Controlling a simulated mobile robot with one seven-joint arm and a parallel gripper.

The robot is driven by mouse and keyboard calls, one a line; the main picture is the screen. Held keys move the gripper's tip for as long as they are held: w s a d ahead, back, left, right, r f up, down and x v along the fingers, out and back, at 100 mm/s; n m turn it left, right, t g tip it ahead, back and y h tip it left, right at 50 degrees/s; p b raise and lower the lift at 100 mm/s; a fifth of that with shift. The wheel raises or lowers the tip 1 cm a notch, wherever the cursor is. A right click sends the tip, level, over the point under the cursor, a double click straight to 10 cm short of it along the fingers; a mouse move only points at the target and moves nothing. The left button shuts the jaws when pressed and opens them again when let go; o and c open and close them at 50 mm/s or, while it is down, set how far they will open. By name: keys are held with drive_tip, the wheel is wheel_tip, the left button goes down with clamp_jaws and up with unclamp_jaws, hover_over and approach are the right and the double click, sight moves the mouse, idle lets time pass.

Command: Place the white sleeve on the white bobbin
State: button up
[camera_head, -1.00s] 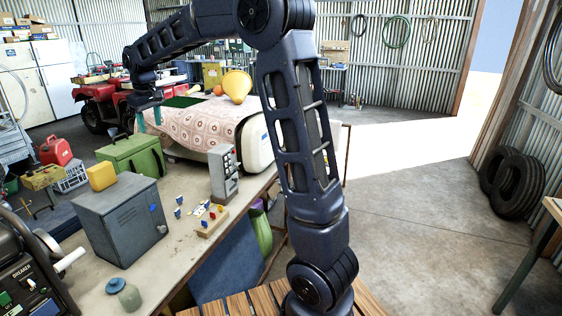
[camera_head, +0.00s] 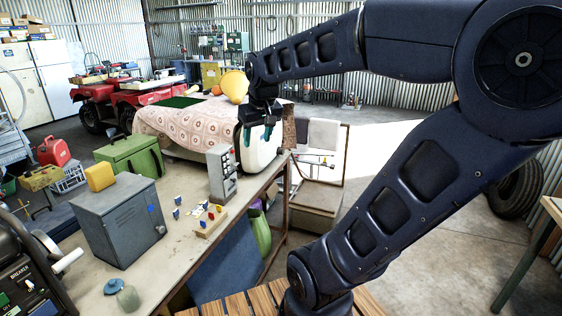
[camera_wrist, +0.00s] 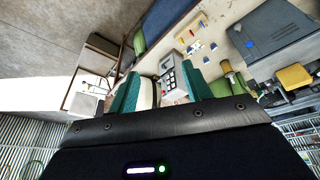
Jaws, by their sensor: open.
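My gripper (camera_head: 258,134) is open and empty, with its teal fingers pointing down near the cream rounded end of a cloth-draped body. The fingers also show in the wrist view (camera_wrist: 162,84), spread apart. I cannot make out the white sleeve or the white bobbin with certainty. Small blue and white pieces (camera_head: 195,212) lie on the bench, too small to tell apart. Beside them is a wooden block (camera_head: 211,222) with red and yellow pieces on it; it also shows in the wrist view (camera_wrist: 188,29). My gripper is well behind and above these.
A patterned cloth (camera_head: 190,122) covers the far body. A frame with a brown box (camera_head: 316,203) stands right of the bench.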

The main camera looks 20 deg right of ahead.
drive_tip(key=s+d+f+m, duration=0.1)
drive_tip(key=s+d+f, duration=0.3)
drive_tip(key=s, duration=0.4)
drive_tip(key=shift+f+m+t, duration=0.3)
drive_tip(key=shift+f+m, duration=0.1)
drive_tip(key=shift+f, duration=0.1)
idle(0.6)
